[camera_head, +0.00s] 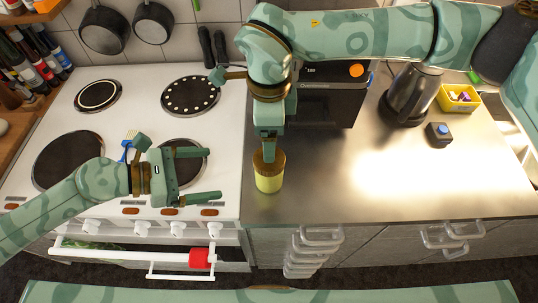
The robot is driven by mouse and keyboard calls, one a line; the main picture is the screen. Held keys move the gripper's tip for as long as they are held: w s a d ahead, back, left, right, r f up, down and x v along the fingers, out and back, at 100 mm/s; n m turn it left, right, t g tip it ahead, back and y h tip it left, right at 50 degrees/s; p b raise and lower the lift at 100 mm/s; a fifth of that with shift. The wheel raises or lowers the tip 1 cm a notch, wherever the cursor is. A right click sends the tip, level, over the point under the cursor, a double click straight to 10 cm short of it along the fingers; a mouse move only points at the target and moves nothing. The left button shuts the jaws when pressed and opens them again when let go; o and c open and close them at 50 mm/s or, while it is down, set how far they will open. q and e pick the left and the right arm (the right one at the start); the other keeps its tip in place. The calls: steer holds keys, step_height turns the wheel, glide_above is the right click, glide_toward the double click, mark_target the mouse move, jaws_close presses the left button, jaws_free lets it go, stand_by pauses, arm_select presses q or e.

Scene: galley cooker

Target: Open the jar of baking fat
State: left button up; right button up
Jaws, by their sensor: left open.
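The jar of baking fat (268,183), pale yellow with a brown lid (260,163), stands upright near the front left edge of the steel worktop. My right gripper (269,150) points straight down at the lid from above. Its fingers overlap the lid in the picture, and I cannot tell whether they grip it. My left gripper (214,174) is open and empty over the front right of the cooker. Its fingers point right towards the jar, apart from it.
The white cooker (130,100) has several hotplates and lies left of the worktop (330,195). A black kettle (408,95), a yellow bin (458,97) and a dark box with a blue button (439,134) stand at the right. A black appliance (325,105) stands behind the jar.

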mark_target(255, 170)
steer(key=shift+s+r, duration=0.15)
steer(key=shift+s, duration=0.1)
arm_select(q)
steer(key=x, duration=1.4)
steer(key=shift+s+d+r, duration=0.1)
steer(key=shift+s+d, duration=0.1)
steer(key=shift+d, duration=0.15)
arm_select(e)
steer(key=shift+s, duration=0.1)
arm_select(q)
steer(key=shift+w+d+f, duration=0.3)
steer(key=shift+d, duration=0.25)
steer(key=shift+s, duration=0.1)
